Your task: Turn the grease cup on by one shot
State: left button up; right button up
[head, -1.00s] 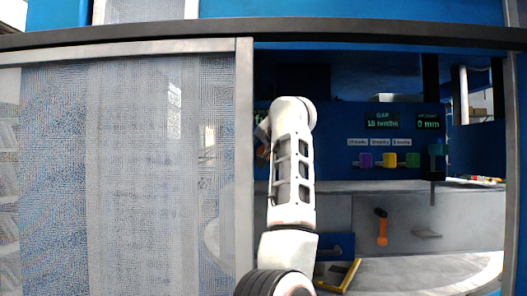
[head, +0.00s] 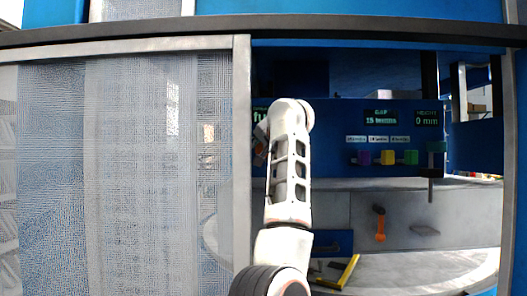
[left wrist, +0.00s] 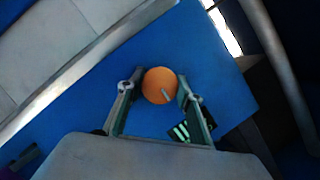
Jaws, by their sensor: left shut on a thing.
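The grease cup shows in the left wrist view as a round orange cap (left wrist: 159,86) with a pale pointer line across its right half. It stands against a blue panel. My left gripper (left wrist: 157,88) is shut on it, with one finger on each side of the cap. In the head view my left arm reaches through the opening, and its forearm hides most of the gripper and the cup. My right gripper is in neither view.
A sliding mesh door (head: 120,170) covers the left side. Right of my arm are displays (head: 381,117), purple, yellow and green knobs (head: 388,157), and an orange-handled lever (head: 380,224). A yellow-edged piece (head: 349,271) lies low. A dark display (left wrist: 190,130) sits beside the gripper.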

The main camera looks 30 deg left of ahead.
pick_arm(q)
jog(key=m+y, duration=0.2)
jog(key=m, duration=0.1)
jog(key=shift+f+m, duration=0.1)
jog(key=shift+m, duration=0.2)
jog(key=shift+m+b, duration=0.3)
jog(key=shift+m, duration=0.3)
jog(key=shift+y, duration=0.3)
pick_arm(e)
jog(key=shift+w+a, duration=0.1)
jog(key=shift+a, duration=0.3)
pick_arm(q)
jog(key=shift+m, duration=0.3)
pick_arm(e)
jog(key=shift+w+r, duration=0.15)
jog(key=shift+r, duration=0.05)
pick_arm(q)
jog(key=o, duration=1.1)
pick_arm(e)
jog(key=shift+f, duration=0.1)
